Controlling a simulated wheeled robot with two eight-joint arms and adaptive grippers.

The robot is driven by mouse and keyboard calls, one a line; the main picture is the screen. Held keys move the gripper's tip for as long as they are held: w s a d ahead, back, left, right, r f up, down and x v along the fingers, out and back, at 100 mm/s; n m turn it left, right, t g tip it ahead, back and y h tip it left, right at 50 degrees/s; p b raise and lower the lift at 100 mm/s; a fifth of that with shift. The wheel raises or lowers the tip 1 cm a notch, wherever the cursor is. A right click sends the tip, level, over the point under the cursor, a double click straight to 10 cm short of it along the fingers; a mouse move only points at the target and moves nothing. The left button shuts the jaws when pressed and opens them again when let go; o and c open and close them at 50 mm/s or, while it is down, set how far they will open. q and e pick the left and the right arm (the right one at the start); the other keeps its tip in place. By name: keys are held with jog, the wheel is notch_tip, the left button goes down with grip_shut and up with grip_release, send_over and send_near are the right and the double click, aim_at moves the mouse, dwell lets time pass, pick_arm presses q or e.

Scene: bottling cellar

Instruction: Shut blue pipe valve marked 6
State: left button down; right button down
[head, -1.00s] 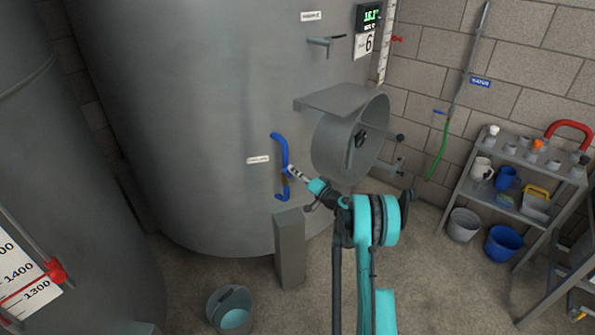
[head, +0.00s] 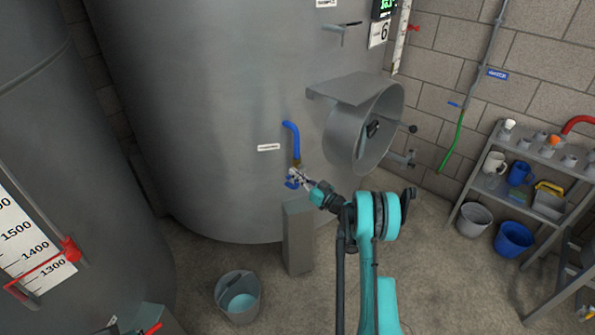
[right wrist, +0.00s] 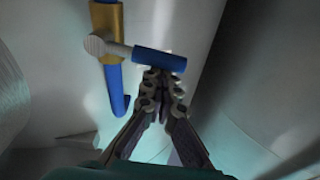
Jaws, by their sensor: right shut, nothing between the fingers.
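The blue pipe (head: 291,140) stands out from the big grey tank marked 6, with a brass valve body (head: 297,162) in it. In the right wrist view the brass valve body (right wrist: 107,20) has a grey stem and a blue handle (right wrist: 160,61), which lies roughly crosswise to the pipe. My right gripper (head: 298,175) is at the lower part of the pipe and partly covers it. In the right wrist view its fingers (right wrist: 163,77) are shut and empty, with the tips right below the handle; I cannot tell whether they touch it. My left gripper is out of view.
A round manway (head: 360,130) with a shelf-like cover juts from the tank right of the pipe. A grey post (head: 298,240) stands below the pipe, and a bucket (head: 238,298) is on the floor. A rack (head: 520,175) stands at the right.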

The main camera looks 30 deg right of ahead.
jog(key=shift+a+f, duration=0.2)
jog(key=shift+f, duration=0.35)
dwell(0.4)
notch_tip(320, 180, up, 5)
jog(key=p, duration=0.2)
jog(key=f+p+v, duration=0.1)
jog(key=p+v, duration=0.1)
jog(key=v, duration=0.7)
jog(key=shift+s, duration=0.15)
jog(key=shift+d, duration=0.1)
